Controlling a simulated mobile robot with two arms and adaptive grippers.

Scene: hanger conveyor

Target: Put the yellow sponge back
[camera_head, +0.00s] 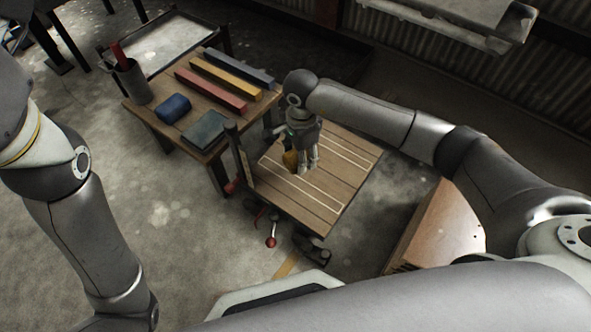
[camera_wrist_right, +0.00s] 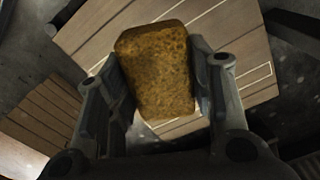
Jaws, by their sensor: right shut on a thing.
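The yellow sponge (camera_wrist_right: 160,70) is a worn, brownish-yellow block. In the right wrist view it sits between the two fingers of my right gripper (camera_wrist_right: 165,95), which is shut on it. In the head view the right gripper (camera_head: 303,160) is over the lower slatted wooden table (camera_head: 340,175), near its left side, and the sponge (camera_head: 290,159) shows at the gripper's left. I cannot tell whether the sponge touches the boards. My left arm hangs at the left of the head view; its gripper is out of the picture.
A wooden table (camera_head: 199,137) behind at left holds a blue bar (camera_head: 240,68), yellow bar (camera_head: 225,78), red bar (camera_head: 211,90), blue roll (camera_head: 174,108), grey-green block (camera_head: 205,130) and dark cup (camera_head: 132,82). A wooden box (camera_head: 440,228) stands at right.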

